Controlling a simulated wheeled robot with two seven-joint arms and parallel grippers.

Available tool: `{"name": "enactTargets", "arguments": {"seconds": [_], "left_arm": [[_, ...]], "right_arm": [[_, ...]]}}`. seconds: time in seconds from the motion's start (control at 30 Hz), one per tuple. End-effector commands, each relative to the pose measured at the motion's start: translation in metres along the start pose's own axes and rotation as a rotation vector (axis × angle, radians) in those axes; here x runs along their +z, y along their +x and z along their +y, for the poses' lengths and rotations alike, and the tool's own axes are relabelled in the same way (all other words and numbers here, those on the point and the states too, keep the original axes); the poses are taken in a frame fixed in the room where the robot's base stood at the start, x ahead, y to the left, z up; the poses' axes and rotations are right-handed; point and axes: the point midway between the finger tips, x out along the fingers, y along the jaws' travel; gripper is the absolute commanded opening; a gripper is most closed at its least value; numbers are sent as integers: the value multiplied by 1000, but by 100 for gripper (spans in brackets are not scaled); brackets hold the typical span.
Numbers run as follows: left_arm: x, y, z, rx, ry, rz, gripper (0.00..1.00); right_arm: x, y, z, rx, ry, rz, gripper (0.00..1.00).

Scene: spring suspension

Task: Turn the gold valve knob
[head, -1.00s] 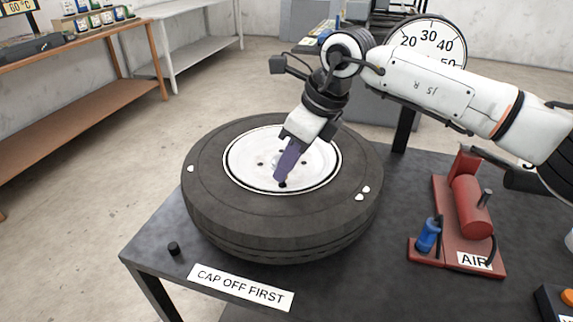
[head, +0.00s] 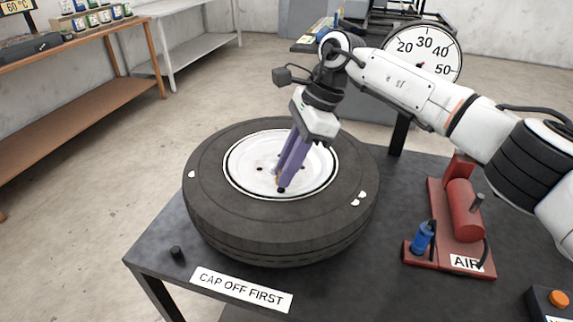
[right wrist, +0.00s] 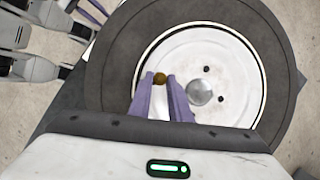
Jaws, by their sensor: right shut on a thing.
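The gold valve knob (right wrist: 160,78) shows in the right wrist view between the purple fingertips of my right gripper (right wrist: 160,81), which is shut on it. In the head view the right gripper (head: 279,184) reaches down, tilted, to the near part of the white wheel rim (head: 240,165). The fingers mostly hide the knob there. The rim sits in a black tyre (head: 230,225) lying flat on the dark table. My left gripper is outside the head view; purple finger parts at the top left of the right wrist view (right wrist: 92,10) seem to be it, cut off by the edge.
A small black cap (head: 177,252) stands near the table's left corner by a "CAP OFF FIRST" label (head: 240,289). A red air unit (head: 462,215) with a blue part stands right of the tyre. A dial gauge (head: 422,50) rises behind it.

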Motion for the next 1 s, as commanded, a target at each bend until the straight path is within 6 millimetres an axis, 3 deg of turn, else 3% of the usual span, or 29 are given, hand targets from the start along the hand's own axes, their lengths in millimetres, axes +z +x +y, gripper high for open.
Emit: {"name": "enactTargets", "arguments": {"seconds": [0.5, 0.53, 0.6, 1.0], "left_arm": [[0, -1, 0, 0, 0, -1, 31], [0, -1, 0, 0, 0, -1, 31], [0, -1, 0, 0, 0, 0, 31], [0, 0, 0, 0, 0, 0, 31]], "right_arm": [[0, 0, 0, 5, -17, 1, 0], [0, 0, 0, 5, -17, 1, 22], [0, 0, 0, 5, -16, 1, 34], [0, -6, -1, 4, -15, 0, 36]]}}
